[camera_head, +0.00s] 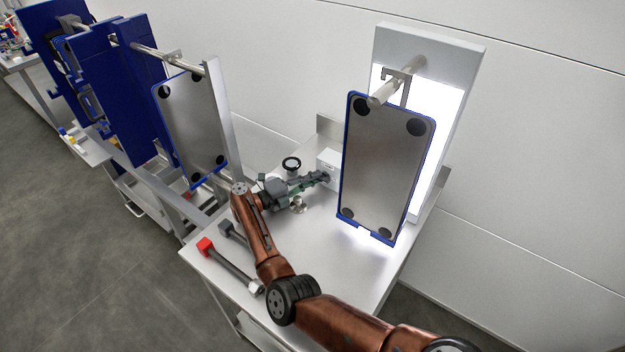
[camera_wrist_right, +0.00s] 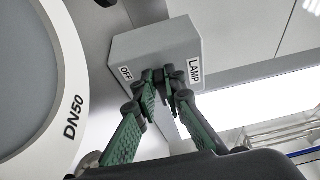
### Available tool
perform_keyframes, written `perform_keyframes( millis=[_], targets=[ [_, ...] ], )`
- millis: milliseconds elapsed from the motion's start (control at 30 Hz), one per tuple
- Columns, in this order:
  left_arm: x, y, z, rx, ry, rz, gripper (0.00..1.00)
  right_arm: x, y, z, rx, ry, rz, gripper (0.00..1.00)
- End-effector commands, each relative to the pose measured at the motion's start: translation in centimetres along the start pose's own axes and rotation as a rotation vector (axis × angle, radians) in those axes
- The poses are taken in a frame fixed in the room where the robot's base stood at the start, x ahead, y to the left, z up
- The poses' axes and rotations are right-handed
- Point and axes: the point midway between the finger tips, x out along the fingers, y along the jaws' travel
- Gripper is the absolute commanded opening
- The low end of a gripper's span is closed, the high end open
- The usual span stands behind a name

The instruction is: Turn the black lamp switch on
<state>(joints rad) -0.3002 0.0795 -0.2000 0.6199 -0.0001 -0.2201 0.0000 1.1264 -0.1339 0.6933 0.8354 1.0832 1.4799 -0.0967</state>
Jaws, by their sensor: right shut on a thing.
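The lamp switch box (camera_head: 329,162) is a light grey block on the steel table, beside the framed plate. In the right wrist view the box (camera_wrist_right: 150,48) carries the labels OFF and LAMP. My right gripper (camera_head: 325,177) reaches its front. In the right wrist view its green-padded fingers (camera_wrist_right: 168,80) come together on the black switch at the lower part of the box. The switch itself is mostly hidden by the fingertips, so I cannot tell its angle. The panel (camera_head: 450,110) behind the framed plate glows bright white. My left gripper is not in view.
A blue-edged plate (camera_head: 382,165) hangs right of the box. A white ring marked DN50 (camera_wrist_right: 65,100) is close by. A red-headed tool (camera_head: 205,246) and a dark-headed one (camera_head: 228,230) lie on the table (camera_head: 345,265).

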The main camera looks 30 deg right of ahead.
Motion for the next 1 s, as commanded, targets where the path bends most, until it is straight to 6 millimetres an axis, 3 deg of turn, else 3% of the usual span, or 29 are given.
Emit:
perform_keyframes(
  millis=[533, 567, 800, 1000],
  targets=[
    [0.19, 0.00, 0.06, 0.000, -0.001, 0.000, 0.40, -0.03, 0.24, -0.06, -0.026, 0.000, -0.007, 0.00],
    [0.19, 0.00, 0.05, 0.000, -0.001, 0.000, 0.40, -0.03, 0.24, -0.07, -0.026, 0.001, -0.007, 0.11],
    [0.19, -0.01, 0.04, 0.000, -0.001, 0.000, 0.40, -0.03, 0.17, -0.03, -0.024, 0.000, -0.008, 0.28],
    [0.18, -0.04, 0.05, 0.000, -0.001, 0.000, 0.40, -0.02, 0.10, -0.01, -0.023, 0.000, -0.009, 0.28]
  ],
)
